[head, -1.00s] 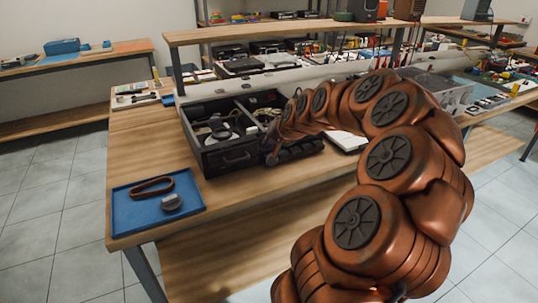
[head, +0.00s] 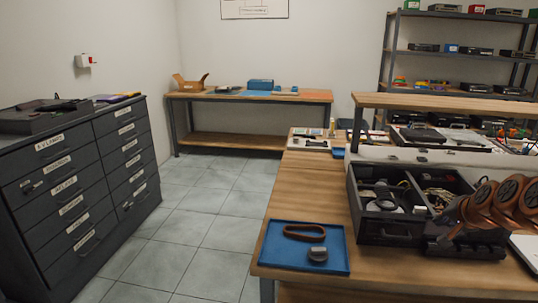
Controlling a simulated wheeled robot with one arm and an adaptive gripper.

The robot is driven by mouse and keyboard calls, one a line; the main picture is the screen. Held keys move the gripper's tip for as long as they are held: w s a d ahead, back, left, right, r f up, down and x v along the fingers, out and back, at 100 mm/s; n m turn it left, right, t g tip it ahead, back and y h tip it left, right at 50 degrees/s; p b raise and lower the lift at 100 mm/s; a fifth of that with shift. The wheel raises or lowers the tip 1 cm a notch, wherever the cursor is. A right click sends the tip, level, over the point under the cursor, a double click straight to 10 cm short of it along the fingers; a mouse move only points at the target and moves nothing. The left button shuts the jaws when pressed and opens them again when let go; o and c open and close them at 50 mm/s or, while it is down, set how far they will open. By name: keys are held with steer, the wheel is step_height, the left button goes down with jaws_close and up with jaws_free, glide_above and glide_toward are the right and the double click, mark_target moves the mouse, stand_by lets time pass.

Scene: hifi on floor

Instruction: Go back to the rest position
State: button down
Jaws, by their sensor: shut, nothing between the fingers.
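My copper-coloured arm enters from the right edge in the head view. Its end, with my dark gripper (head: 437,229), is at the right side of the open black case (head: 388,230) on the wooden workbench (head: 318,190). My gripper is small and dark against the case, and its fingers are hard to make out. It is shut, with nothing seen in it. Whether it touches the case cannot be told.
A blue tray (head: 283,258) with a brown strap (head: 305,233) and a grey object (head: 318,254) lies at the bench's front left corner. A dark drawer cabinet (head: 75,190) stands at the left. Tiled floor (head: 205,215) between is free. A raised shelf (head: 450,103) stands behind the case.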

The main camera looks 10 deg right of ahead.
steer(key=s+a+r+n+g+y+p, duration=0.2)
steer(key=a+n+p, duration=0.1)
steer(key=a, duration=0.9)
steer(key=s+a+r+n+g+y+p, duration=0.1)
steer(key=s+a+n+g+p, duration=0.15)
steer(key=a, duration=1.05)
steer(key=s+a+r+n+g+p, duration=0.1)
steer(key=s+a+n+g+p, duration=0.2)
steer(key=s, duration=0.9)
steer(key=s+a+n+g+p, duration=0.3)
steer(key=s+a, duration=0.6)
steer(key=s, duration=0.4)
steer(key=shift+s+r+h, duration=0.2)
steer(key=shift+r+h, duration=0.2)
